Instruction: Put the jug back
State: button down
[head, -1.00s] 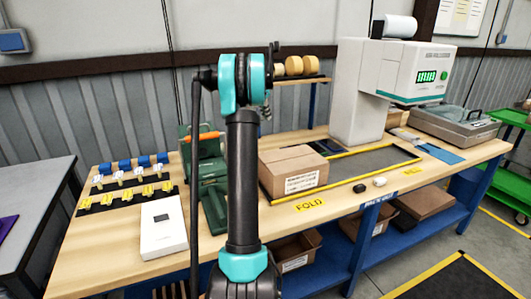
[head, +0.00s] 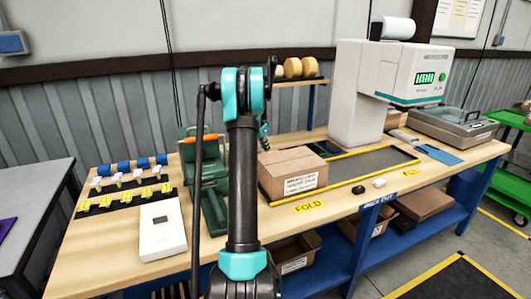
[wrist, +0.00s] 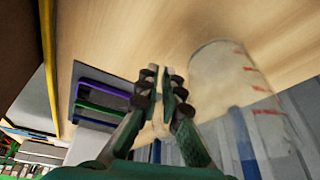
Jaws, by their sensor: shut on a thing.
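The jug (wrist: 240,85) is a pale, translucent cylinder with red marks, at the right of the wrist view. It looks tilted in that picture, and its lower part runs out of frame. My gripper (wrist: 165,82) is shut beside the jug's wall, with a pale part, seemingly the handle, between its fingers. The exact grip is partly hidden by the fingers. In the head view my arm covers nearly all of the gripper, and I cannot make out the jug there.
A brown carton (head: 293,172) sits on the workbench (head: 345,205) right of my arm. A green device with an orange handle (head: 208,170) and a white box (head: 161,230) stand to the left. A large white machine (head: 358,105) stands at the back. The bench's front right is mostly clear.

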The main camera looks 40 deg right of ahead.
jog(key=shift+f, duration=1.1)
jog(key=shift+f, duration=0.1)
jog(key=c, duration=1.7)
grip_release()
jog(key=v, duration=1.2)
